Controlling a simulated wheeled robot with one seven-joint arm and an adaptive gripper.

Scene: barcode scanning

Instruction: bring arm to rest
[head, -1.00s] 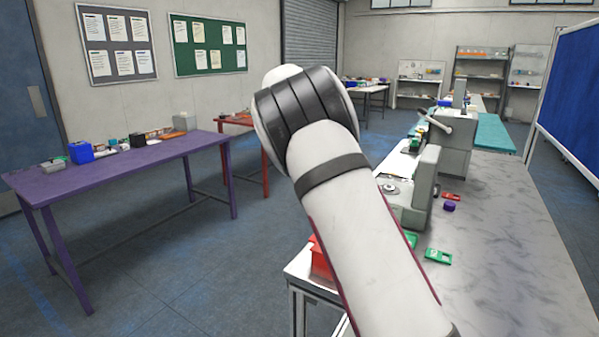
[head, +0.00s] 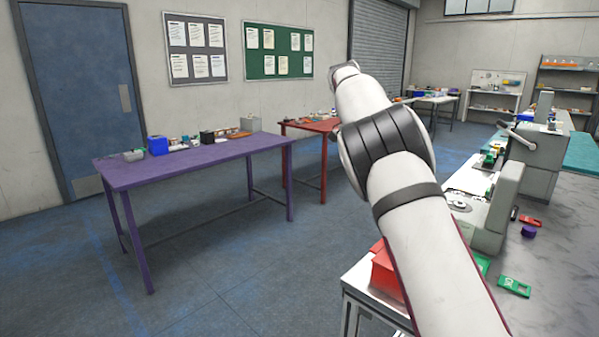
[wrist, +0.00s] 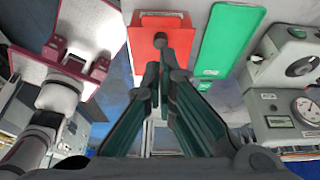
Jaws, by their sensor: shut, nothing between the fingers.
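My arm (head: 420,240) rises from the lower right of the head view, bends at a dark joint and reaches up and away. My gripper does not show clearly in the head view. In the wrist view my gripper (wrist: 163,68) is shut and empty, with its fingertips together. Beyond the fingertips in that view are a red box (wrist: 148,78) and a long green item (wrist: 228,45). I see no contact with either.
A marble-topped bench (head: 565,270) at right holds a grey machine (head: 495,215) and a small green item (head: 514,287). The red box (head: 385,273) is at its near corner. A purple table (head: 195,163) and a red table (head: 315,126) stand left. The floor between is open.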

